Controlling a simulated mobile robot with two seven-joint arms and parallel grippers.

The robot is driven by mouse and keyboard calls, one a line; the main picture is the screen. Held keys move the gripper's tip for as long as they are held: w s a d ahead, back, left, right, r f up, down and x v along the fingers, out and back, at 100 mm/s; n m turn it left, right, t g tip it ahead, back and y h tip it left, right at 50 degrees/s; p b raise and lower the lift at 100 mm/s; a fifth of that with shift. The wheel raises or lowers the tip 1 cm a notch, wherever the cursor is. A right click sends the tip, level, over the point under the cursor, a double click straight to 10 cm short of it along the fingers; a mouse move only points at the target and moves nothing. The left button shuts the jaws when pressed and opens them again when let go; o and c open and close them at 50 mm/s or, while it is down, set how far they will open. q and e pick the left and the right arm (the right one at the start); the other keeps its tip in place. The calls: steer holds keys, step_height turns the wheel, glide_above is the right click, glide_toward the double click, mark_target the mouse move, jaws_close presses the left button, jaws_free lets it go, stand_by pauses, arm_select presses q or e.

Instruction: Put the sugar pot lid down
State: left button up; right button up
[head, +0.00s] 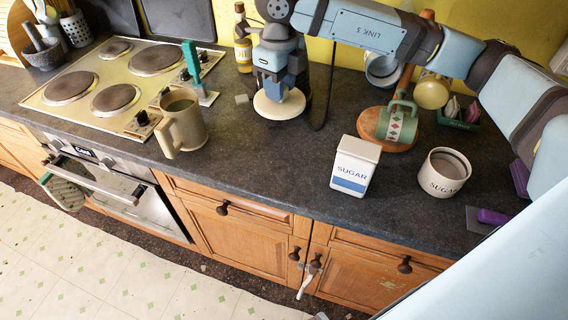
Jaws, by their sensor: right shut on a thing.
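The sugar pot (443,174) is a round cream pot lettered SUGAR, standing upright and open at the right of the worktop. The sugar pot lid (270,108) is a flat cream disc at the back middle of the worktop, apart from the pot and to its left. My right gripper (285,90) points down over the lid and is shut on it; the fingers hide its grip part. The lid looks level, at or close to the worktop; I cannot tell whether it touches. My left gripper is not in view.
A sugar carton (355,166) stands left of the pot. A patterned mug (397,124) sits on a round wooden board (370,126). A large beige jug (183,122) stands beside the hob (88,72). A bottle (243,42) is behind. The middle worktop (270,160) is clear.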

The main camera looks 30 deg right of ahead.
steer(key=m, duration=0.2)
steer(key=r+m, duration=0.1)
steer(key=m, duration=0.1)
steer(key=s+m, duration=0.1)
steer(key=m, duration=0.1)
steer(key=shift+s+d+r, duration=0.1)
steer(key=shift+d+r, duration=0.05)
steer(key=shift+r, duration=0.15)
step_height(320, 180, down, 20)
steer(key=shift+r+p, duration=0.1)
steer(key=shift+p, duration=0.55)
steer(key=shift+f, duration=0.2)
steer(key=o, duration=0.9)
